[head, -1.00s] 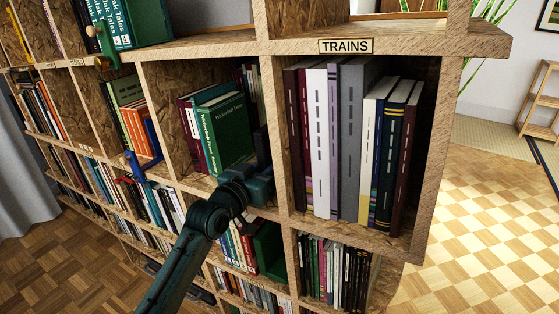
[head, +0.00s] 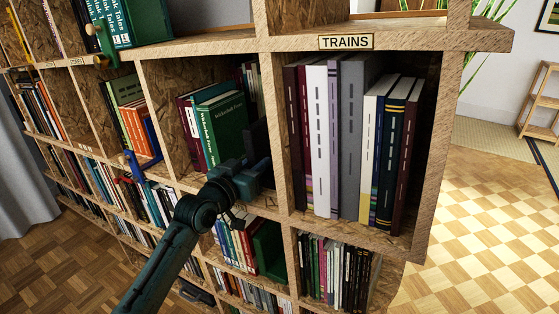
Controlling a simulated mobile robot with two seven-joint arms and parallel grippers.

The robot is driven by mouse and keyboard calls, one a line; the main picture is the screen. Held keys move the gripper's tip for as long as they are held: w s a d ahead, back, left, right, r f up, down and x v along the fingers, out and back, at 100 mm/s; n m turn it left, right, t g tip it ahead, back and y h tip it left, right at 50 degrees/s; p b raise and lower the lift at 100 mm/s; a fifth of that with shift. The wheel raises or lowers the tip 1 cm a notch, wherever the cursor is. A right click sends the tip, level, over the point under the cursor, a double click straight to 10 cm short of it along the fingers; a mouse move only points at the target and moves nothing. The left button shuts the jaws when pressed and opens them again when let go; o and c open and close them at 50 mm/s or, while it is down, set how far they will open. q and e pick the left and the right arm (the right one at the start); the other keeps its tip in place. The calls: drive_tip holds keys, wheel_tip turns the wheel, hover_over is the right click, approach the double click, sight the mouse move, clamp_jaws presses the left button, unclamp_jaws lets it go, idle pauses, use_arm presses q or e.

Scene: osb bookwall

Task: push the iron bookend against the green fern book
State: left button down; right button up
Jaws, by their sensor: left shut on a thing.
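The green fern book (head: 221,133) stands in the middle compartment, its green front cover turned toward me, at the right end of a few books. The iron bookend (head: 257,143) is a dark upright plate just right of it, partly hidden by my gripper. I cannot tell whether plate and book touch. My left gripper (head: 250,178) reaches in from the lower left to the front of that compartment. It is shut on the iron bookend; its fingertips are hard to make out against the dark plate. My right gripper is not in view.
A wooden upright (head: 274,140) bounds the compartment on the right, with the TRAINS compartment's books (head: 352,140) beyond it. More books stand behind the bookend. A blue bookend (head: 143,170) is in the compartment to the left. A green bookend (head: 268,247) stands below.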

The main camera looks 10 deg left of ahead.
use_arm(q)
drive_tip(key=shift+w+a+f+b, duration=0.1)
drive_tip(key=shift+w+a+b, duration=0.2)
drive_tip(key=shift+a, duration=0.4)
drive_tip(key=shift+w+a+f+b, duration=0.1)
drive_tip(key=shift+w+a+b, duration=0.15)
drive_tip(key=shift+a, duration=0.45)
drive_tip(key=shift+w+a+f+b, duration=0.1)
drive_tip(key=shift+w+a+b, duration=0.2)
drive_tip(key=shift+a, duration=0.4)
drive_tip(key=shift+s+r, duration=0.1)
drive_tip(key=c, duration=1.3)
unclamp_jaws()
drive_tip(key=shift+s+a+p, duration=0.2)
drive_tip(key=shift+s+p, duration=0.25)
drive_tip(key=shift+s, duration=0.15)
drive_tip(key=shift+d+p+v, duration=0.2)
drive_tip(key=shift+p+v, duration=2.05)
drive_tip(key=shift+v, duration=2.6)
drive_tip(key=shift+s, duration=0.1)
